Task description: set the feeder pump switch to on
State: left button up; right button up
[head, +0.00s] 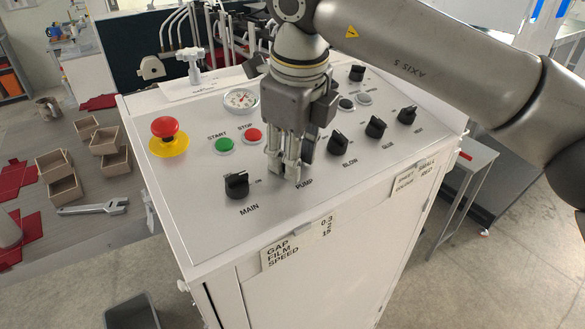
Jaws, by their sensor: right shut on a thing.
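The control panel (207,218) is a grey sloped top with black rotary switches and printed labels. My right gripper (287,172) points down over the panel at the PUMP label (304,184). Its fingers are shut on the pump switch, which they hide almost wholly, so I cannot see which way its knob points. The main switch (236,185) stands to the left of the gripper, and the blow switch (337,143) to its right. My left gripper is not in view.
A red emergency button (165,128), a green start button (224,145), a red stop button (253,135) and a gauge (241,99) sit left of and behind the gripper. The glue switch (376,127) and another switch (407,115) are to the right.

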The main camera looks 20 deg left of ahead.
jog(key=m+b, duration=0.2)
jog(key=m, duration=0.1)
jog(key=shift+w+f+m, duration=0.1)
jog(key=shift+m, duration=0.2)
jog(key=shift+m+b, duration=0.8)
jog(key=shift+m, duration=1)
jog(key=o, duration=1.1)
jog(key=shift+c, duration=0.2)
jog(key=shift+r, duration=0.25)
jog(key=v, duration=1.1)
jog(key=shift+w+r, duration=0.15)
jog(key=shift+r, duration=0.25)
